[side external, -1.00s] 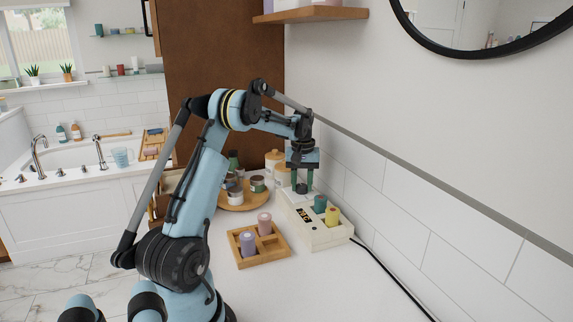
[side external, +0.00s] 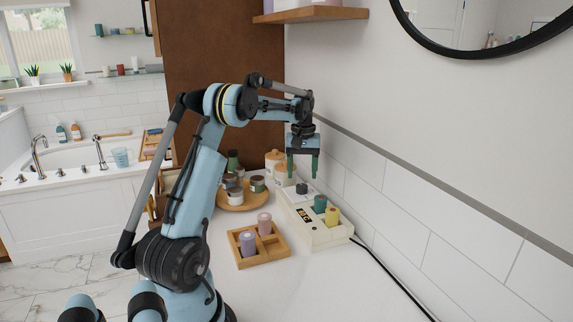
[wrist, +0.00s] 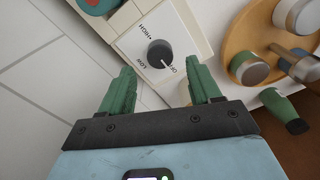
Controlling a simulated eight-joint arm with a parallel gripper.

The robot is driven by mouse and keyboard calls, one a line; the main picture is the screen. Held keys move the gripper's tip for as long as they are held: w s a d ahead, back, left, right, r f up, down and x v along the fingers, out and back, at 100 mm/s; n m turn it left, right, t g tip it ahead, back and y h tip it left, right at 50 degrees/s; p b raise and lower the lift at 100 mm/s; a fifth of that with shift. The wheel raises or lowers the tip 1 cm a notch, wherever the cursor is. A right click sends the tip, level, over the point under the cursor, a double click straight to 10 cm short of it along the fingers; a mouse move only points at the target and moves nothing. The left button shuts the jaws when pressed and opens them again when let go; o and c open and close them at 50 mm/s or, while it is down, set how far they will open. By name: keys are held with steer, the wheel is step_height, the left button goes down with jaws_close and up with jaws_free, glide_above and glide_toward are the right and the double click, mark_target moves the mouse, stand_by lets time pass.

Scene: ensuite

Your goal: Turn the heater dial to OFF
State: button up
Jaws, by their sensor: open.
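The heater (side external: 318,236) is a long cream box on the counter by the wall, with a small dark display. Its dark round dial (side external: 302,189) is at the far end and also shows in the wrist view (wrist: 158,51). There, the dial sits on a white panel printed HIGH, LOW and OFF, and its white pointer line points at the OFF mark. My gripper (side external: 303,176) hangs above the dial, pointing down, apart from it. Its green fingers are open and empty, and in the wrist view (wrist: 162,78) they are spread wide.
A teal cylinder (side external: 320,204) and a yellow one (side external: 332,216) stand in the heater's near end. A wooden tray (side external: 260,257) with pink and lilac cylinders is in front. A round wooden tray (side external: 232,207) with jars lies left. A black cable (side external: 392,277) runs along the right.

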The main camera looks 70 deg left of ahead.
mark_target(303, 186)
step_height(303, 186, up, 8)
stand_by(0.4)
steer(key=shift+f, duration=0.1)
steer(key=w+d+r+m+t+y, duration=0.1)
steer(key=d+r+m+t, duration=0.15)
steer(key=d, duration=0.75)
steer(key=d+r+m+t, duration=0.1)
steer(key=d+m, duration=0.3)
steer(key=d, duration=0.5)
steer(key=s+d+f+m+t, duration=0.2)
steer(key=s+d+f+m, duration=0.1)
steer(key=d, duration=0.5)
steer(key=s+d+f+m+t+h, duration=0.1)
steer(key=s+d+f+m, duration=0.2)
steer(key=d, duration=0.5)
steer(key=s+f, duration=0.1)
steer(key=s, duration=0.1)
steer(key=shift+s+d+f+t, duration=0.25)
steer(key=shift+s+f+t, duration=0.05)
steer(key=shift+t, duration=0.05)
steer(key=shift+m, duration=0.25)
